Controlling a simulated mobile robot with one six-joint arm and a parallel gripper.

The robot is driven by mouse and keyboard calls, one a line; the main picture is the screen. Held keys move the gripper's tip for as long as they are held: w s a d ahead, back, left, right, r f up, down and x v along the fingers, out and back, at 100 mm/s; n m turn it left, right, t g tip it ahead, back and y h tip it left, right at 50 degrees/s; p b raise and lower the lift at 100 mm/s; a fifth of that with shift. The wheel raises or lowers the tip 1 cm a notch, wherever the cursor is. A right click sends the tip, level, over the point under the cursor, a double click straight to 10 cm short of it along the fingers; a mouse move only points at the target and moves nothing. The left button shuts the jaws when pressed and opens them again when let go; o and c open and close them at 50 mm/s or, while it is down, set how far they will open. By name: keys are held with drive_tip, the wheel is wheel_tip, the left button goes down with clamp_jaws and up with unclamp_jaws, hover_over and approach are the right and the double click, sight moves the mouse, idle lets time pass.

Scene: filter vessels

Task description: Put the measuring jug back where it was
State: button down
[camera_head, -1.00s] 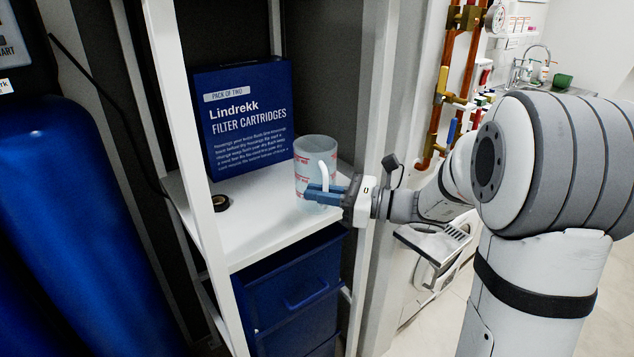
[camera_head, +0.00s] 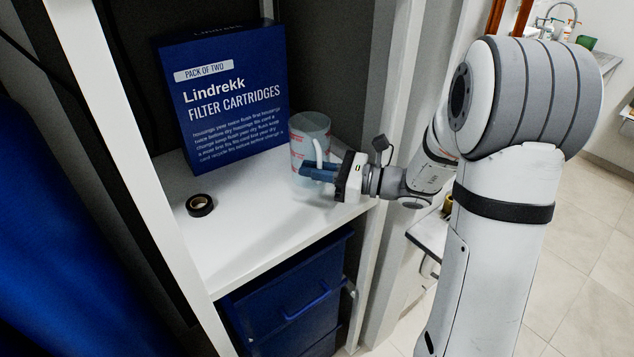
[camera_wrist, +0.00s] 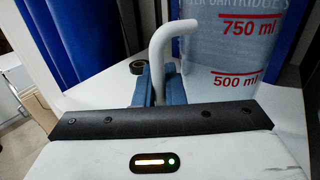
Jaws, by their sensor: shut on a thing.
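The measuring jug (camera_head: 310,135) is a clear cup with red markings and a white handle. In the head view it is at the right side of the white shelf (camera_head: 245,235), in front of the box's right edge. My gripper (camera_head: 318,171) reaches in from the right with its blue fingers shut on the jug's handle. In the wrist view the jug (camera_wrist: 235,50) is upright, with 750 ml and 500 ml marks, and its handle (camera_wrist: 160,50) rises between my fingers. The jug's base is partly hidden, so I cannot tell whether it touches the shelf.
A blue filter cartridge box (camera_head: 235,110) stands at the back of the shelf. A black tape roll (camera_head: 200,205) lies front left. White shelf posts (camera_head: 130,150) flank the opening. Blue drawers (camera_head: 300,300) are below. The shelf's front middle is clear.

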drive_tip(key=shift+s+f, duration=0.1)
drive_tip(key=shift+f, duration=1.9)
drive_tip(key=shift+f, duration=0.15)
drive_tip(key=c, duration=1.5)
unclamp_jaws()
